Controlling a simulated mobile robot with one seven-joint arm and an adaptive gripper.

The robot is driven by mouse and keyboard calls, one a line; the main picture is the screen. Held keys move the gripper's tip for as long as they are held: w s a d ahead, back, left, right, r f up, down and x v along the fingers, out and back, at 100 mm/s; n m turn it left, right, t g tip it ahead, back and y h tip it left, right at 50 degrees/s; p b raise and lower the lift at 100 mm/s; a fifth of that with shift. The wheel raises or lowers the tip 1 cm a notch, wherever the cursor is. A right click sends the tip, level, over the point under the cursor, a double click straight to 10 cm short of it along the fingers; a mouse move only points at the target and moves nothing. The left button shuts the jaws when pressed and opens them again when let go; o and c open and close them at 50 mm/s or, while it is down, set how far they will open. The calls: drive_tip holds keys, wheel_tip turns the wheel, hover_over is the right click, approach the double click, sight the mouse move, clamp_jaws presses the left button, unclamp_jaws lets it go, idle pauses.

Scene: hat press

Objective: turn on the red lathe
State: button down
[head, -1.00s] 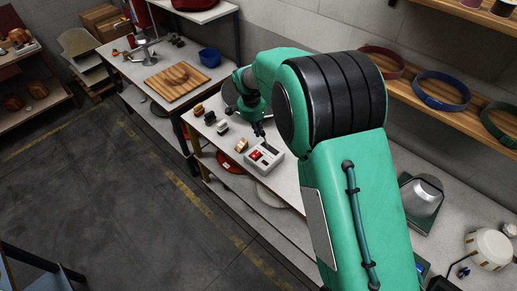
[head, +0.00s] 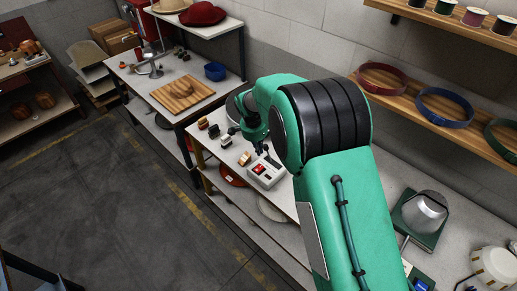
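A light grey control box (head: 266,173) with a red switch (head: 260,169) sits near the front edge of the workbench. My gripper (head: 262,149) is small and dark in the head view, just behind and above the box, pointing down. I cannot tell whether its fingers touch the box or whether they are open. My green arm hides much of the bench behind and to the right of the box. I cannot make out a red lathe for certain; a red upright object (head: 138,16) is partly visible at the far back left.
Small blocks (head: 214,131) and an orange-brown item (head: 245,158) lie left of the box. A metal dome on a green base (head: 425,212) stands at right. A wall shelf (head: 395,88) holds coloured rings. The floor at left is clear.

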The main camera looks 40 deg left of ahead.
sight(263, 167)
drive_tip(key=f, duration=0.3)
drive_tip(key=w+f, duration=0.1)
drive_tip(key=f, duration=0.3)
drive_tip(key=w+f+p, duration=0.1)
drive_tip(key=f, duration=0.3)
drive_tip(key=shift+f, duration=0.15)
drive_tip(key=shift+d, duration=0.1)
